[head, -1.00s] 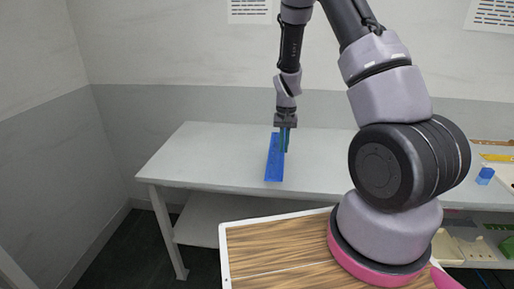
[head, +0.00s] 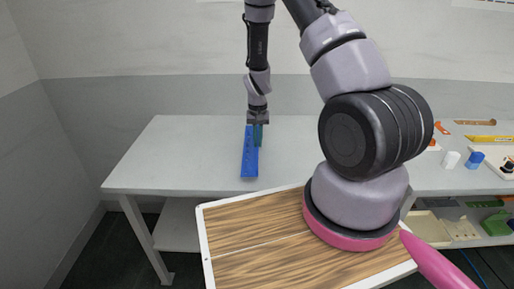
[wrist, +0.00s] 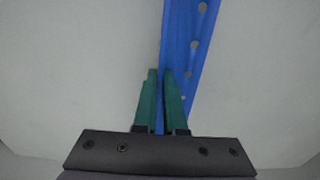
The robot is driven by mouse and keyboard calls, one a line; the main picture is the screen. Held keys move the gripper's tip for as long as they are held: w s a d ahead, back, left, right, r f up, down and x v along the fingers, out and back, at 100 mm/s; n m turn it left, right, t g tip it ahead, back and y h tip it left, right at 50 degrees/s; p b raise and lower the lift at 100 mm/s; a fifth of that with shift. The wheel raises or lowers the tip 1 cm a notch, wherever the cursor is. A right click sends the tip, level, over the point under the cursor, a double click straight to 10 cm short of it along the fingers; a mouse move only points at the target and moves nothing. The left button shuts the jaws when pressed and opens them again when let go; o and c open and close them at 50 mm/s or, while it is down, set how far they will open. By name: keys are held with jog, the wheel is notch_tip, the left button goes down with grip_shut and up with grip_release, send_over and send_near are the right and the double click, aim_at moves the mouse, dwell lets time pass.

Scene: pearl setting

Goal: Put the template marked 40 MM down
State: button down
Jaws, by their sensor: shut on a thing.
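The template is a long flat blue strip (head: 249,158) with a row of holes, seen over the left part of the white table (head: 140,165). My gripper (head: 257,135) points down with its green fingers shut on the strip. In the wrist view the blue strip (wrist: 188,45) runs up and away from between the green fingertips (wrist: 160,72). Its holes lie along its right side. No 40 MM marking can be read. I cannot tell whether the strip touches the table top.
The table around the strip is clear. At the right end are a blue piece (head: 475,159), a white piece (head: 450,159) and a yellow strip (head: 488,138). Green and beige bins (head: 440,226) sit on the lower shelf. A wood-topped board (head: 250,245) is in front of the table.

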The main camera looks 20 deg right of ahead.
jog(key=shift+f, duration=1.55)
jog(key=c, duration=1)
grip_release()
jog(key=shift+f, duration=0.1)
notch_tip(320, 180, up, 12)
jog(key=shift+r, duration=0.25)
